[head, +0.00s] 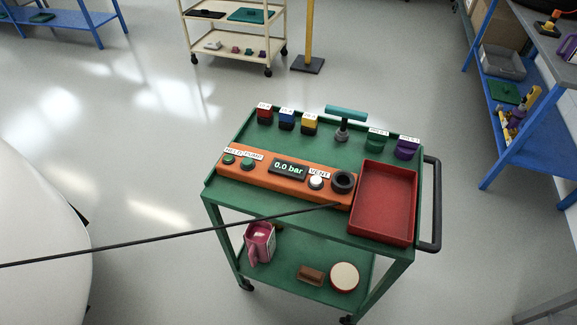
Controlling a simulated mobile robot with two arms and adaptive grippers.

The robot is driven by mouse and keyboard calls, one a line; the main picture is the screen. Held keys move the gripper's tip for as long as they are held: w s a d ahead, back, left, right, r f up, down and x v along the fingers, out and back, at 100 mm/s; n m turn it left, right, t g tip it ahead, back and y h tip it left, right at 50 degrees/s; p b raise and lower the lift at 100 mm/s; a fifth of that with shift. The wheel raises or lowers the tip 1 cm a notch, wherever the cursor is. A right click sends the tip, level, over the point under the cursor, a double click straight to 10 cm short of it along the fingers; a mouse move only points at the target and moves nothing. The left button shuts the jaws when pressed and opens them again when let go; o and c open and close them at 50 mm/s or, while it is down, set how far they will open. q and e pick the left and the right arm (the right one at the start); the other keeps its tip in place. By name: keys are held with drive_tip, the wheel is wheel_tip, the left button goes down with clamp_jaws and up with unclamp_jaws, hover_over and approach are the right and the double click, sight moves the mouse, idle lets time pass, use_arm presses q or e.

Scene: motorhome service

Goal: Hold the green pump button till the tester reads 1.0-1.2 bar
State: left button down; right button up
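The orange tester (268,183) lies along the green trolley's top shelf. Its display (288,169) reads 0.0 bar. A green button (247,164) sits below the label PUMP, and another green button (228,160) is to its left under a label I cannot read surely. A white button (316,182) stands by the label VENT. A dark round socket (343,182) is at the tester's right end. Nothing touches the buttons. Neither of my grippers is in view.
A thin dark line (170,236) crosses from the left edge to the trolley front. The trolley (222,190) also holds a red tray (385,203), coloured blocks and a teal-handled tool (345,118). A white rounded body (40,235) stands left. Floor between them is clear.

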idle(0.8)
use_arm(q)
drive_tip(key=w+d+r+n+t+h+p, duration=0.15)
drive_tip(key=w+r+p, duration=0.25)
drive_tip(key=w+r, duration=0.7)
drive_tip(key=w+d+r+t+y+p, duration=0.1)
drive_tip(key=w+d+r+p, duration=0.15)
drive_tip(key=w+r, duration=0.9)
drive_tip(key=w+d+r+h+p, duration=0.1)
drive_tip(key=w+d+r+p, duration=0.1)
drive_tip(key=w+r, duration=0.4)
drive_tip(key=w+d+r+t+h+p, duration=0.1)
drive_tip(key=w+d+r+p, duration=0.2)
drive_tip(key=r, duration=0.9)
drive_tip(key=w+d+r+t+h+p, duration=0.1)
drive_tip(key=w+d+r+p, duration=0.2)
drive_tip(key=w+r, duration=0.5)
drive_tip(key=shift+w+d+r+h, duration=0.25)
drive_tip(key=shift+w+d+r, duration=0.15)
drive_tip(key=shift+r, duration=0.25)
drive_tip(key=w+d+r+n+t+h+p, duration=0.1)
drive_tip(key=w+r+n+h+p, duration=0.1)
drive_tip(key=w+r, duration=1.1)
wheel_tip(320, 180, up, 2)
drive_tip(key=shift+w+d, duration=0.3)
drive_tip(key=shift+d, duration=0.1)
